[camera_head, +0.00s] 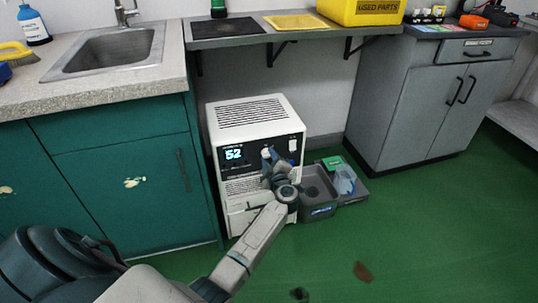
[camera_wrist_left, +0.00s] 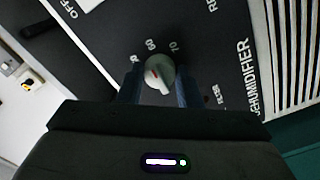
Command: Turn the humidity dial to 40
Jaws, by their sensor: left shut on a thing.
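A white dehumidifier (camera_head: 256,113) stands on the green floor under the shelf. Its dark panel has a lit display (camera_head: 234,154) reading 52. The humidity dial (camera_head: 266,153) is a pale round knob right of the display. In the head view the left gripper (camera_head: 268,160) reaches the panel from below. My right gripper is not in view.
A grey bin (camera_head: 318,207) and a tray with a green item (camera_head: 333,163) stand right of the dehumidifier. A teal cabinet (camera_head: 120,150) with a sink is left, a grey cabinet (camera_head: 405,110) right. A shelf (camera_head: 245,36) hangs above. The front floor is mostly clear.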

